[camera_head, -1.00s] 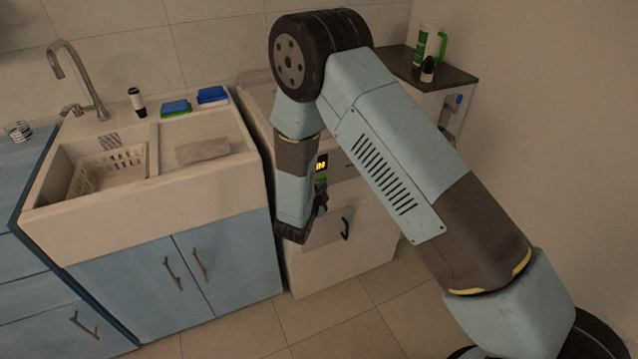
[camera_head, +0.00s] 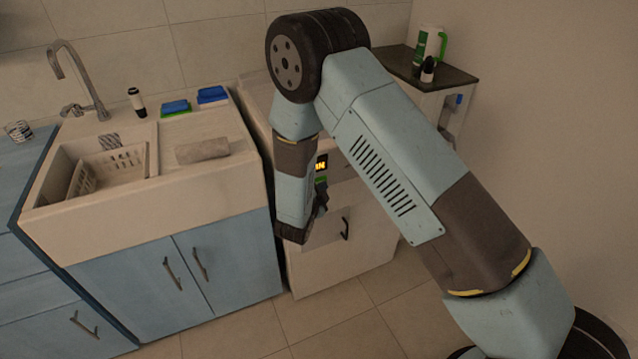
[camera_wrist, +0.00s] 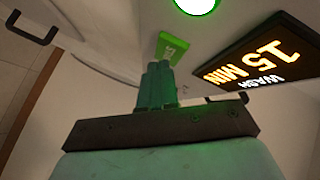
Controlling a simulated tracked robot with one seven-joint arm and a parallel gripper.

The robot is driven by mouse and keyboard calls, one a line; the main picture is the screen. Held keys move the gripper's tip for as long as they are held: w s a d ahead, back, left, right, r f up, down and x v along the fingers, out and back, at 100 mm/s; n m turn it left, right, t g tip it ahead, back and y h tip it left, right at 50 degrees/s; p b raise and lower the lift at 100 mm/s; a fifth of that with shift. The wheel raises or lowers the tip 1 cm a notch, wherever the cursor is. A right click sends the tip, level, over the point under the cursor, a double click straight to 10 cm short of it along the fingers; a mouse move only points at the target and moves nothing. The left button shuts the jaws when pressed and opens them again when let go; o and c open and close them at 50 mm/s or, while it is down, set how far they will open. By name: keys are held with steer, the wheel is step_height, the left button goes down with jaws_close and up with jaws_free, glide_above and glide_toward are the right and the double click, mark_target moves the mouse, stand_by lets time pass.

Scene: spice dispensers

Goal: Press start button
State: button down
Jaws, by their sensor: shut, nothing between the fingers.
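The washing machine (camera_head: 350,255) stands to the right of the sink cabinet, with its front partly hidden by my arm. In the wrist view a green rectangular button (camera_wrist: 172,46) with partly covered lettering is on the panel. A lit round green light (camera_wrist: 196,4) is above it at the top edge. A display (camera_wrist: 255,62) reads "15 MIN WASH" to the right. My gripper (camera_wrist: 160,66) is shut and empty, its fingertips right at the lower edge of the green button. I cannot tell if they touch it. In the head view my gripper (camera_head: 321,198) is in front of the panel, below the display (camera_head: 321,163).
A sink (camera_head: 150,200) with a basket and sponges is on the left. A dark handle (camera_head: 345,228) is low on the machine front. A small shelf (camera_head: 440,77) with bottles is at the right. The floor in front is clear.

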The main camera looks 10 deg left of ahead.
steer(key=shift+s+d, duration=0.3)
steer(key=shift+s, duration=0.1)
steer(key=shift+s, duration=0.1)
steer(key=s+d, duration=0.1)
steer(key=s, duration=0.1)
steer(key=s+d, duration=0.1)
steer(key=d, duration=0.1)
steer(key=shift+s, duration=0.4)
stand_by(0.7)
